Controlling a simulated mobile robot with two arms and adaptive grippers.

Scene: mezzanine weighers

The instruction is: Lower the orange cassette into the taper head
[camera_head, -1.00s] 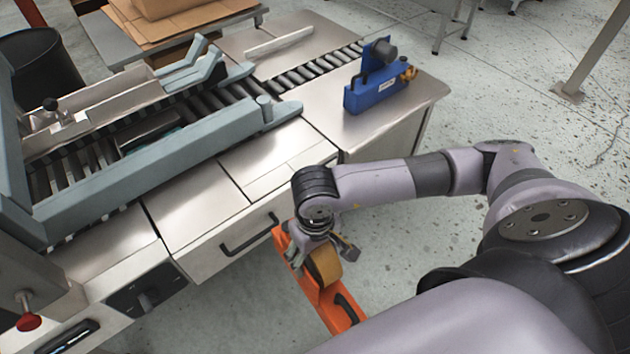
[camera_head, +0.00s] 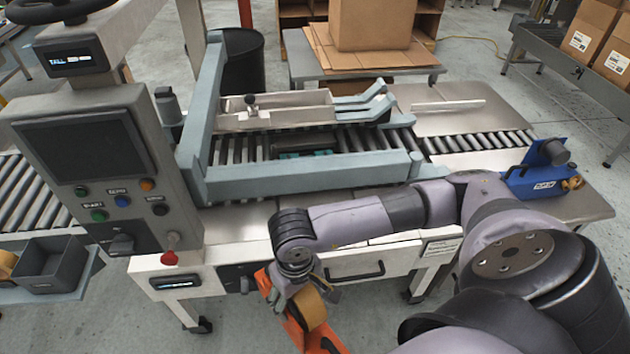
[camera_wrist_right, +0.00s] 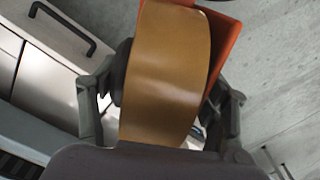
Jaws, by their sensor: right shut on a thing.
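The orange cassette (camera_head: 293,329) carries a tan tape roll (camera_head: 309,308) and hangs in front of the machine's drawer front, with its lower end cut off by the picture edge. My right gripper (camera_head: 298,289) is shut on it. In the right wrist view, the fingers of my right gripper (camera_wrist_right: 165,90) sit on both sides of the tape roll (camera_wrist_right: 165,75), with the orange cassette body (camera_wrist_right: 226,40) behind. A dark opening with teal parts (camera_head: 305,152) lies among the rollers of the machine bed; I cannot tell for sure that it is the taper head. My left gripper is out of view.
A blue tape unit (camera_head: 535,183) stands on the steel outfeed table (camera_head: 450,100). Grey side rails (camera_head: 310,181) border the roller bed. A grey bin (camera_head: 50,264) sits at lower left.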

